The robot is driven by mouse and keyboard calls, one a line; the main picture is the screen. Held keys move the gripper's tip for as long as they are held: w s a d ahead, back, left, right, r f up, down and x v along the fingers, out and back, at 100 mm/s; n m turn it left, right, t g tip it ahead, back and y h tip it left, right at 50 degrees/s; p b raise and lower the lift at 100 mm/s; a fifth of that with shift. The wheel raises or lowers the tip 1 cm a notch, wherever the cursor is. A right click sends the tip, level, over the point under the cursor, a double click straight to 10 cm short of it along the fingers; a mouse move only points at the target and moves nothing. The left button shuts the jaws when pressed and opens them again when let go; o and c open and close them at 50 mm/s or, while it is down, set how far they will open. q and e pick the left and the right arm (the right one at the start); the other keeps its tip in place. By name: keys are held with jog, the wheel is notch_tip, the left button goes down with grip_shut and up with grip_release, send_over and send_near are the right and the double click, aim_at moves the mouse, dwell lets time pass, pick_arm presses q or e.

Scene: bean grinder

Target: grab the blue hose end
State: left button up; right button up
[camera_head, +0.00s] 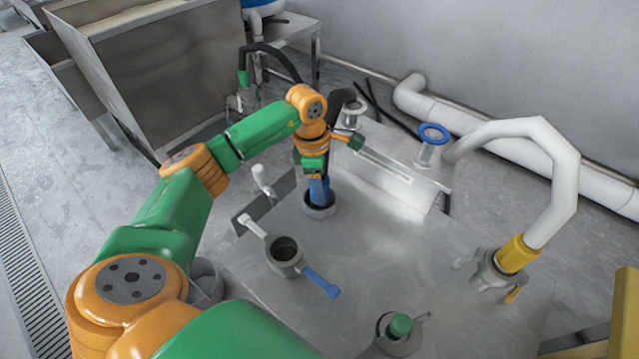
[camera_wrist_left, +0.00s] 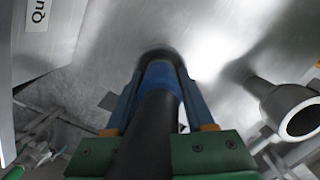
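The blue hose end (camera_head: 318,191) stands upright at a round grey socket on the metal table top. In the left wrist view the blue hose end (camera_wrist_left: 160,74) tips a thick black hose (camera_wrist_left: 150,130) that runs back between the finger mounts. My left gripper (camera_head: 317,177) points down over it. In the wrist view its fingers (camera_wrist_left: 161,98) lie along both sides of the hose end, very close to it. I cannot tell whether they press on it. The far tip of the hose end is hidden in the socket. My right gripper is not in view.
A grey port with a blue-handled valve (camera_head: 285,252) stands in front of the socket. A white pipe with a yellow collar (camera_head: 517,254) rises at the right. A metal box (camera_head: 390,170) with a blue ring is behind. A green-capped fitting (camera_head: 400,326) is at the front.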

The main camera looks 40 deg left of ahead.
pick_arm(q)
grip_shut()
